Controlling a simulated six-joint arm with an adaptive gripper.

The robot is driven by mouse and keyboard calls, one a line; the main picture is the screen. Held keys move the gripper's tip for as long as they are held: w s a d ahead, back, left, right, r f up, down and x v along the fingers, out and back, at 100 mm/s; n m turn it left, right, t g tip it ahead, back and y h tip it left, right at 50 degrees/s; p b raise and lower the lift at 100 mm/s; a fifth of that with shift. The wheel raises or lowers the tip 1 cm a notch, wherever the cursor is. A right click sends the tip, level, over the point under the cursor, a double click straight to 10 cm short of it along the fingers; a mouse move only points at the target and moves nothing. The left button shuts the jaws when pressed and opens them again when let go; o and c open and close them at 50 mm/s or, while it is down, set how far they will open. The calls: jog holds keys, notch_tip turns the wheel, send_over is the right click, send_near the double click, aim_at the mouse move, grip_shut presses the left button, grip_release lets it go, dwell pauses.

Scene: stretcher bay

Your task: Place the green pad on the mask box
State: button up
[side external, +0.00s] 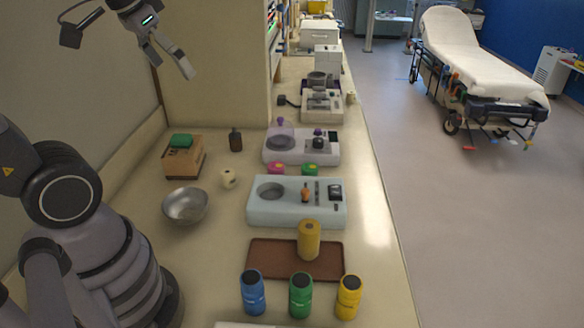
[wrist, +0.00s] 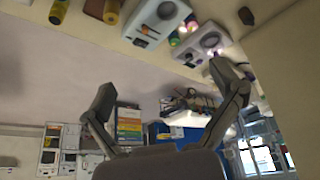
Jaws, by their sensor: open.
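The green pad (side external: 181,140) lies on top of the brown cardboard mask box (side external: 184,160) at the back left of the counter, near the wall. No gripper touches the pad. My gripper (side external: 172,68) is up high at the top left of the side view, well above the box and apart from it. Its fingers are spread and empty. In the wrist view my gripper (wrist: 163,88) also shows its two fingers wide apart with nothing between them. I cannot make out the pad or the box in the wrist view.
A metal bowl (side external: 185,206), a small cream item (side external: 228,178) and a dark bottle (side external: 236,139) stand near the box. Devices line the counter to the right. A brown tray (side external: 275,260) holds a yellow cylinder (side external: 308,240). Blue, green and yellow bottles stand in front.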

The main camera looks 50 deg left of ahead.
jog(key=shift+m+t+h, duration=0.3)
jog(key=shift+m, duration=0.4)
jog(key=s+d, duration=0.1)
jog(key=s, duration=0.2)
jog(key=s+d+f, duration=0.1)
jog(key=s, duration=0.1)
jog(key=shift+s+d+f, duration=0.1)
jog(key=shift+d, duration=0.25)
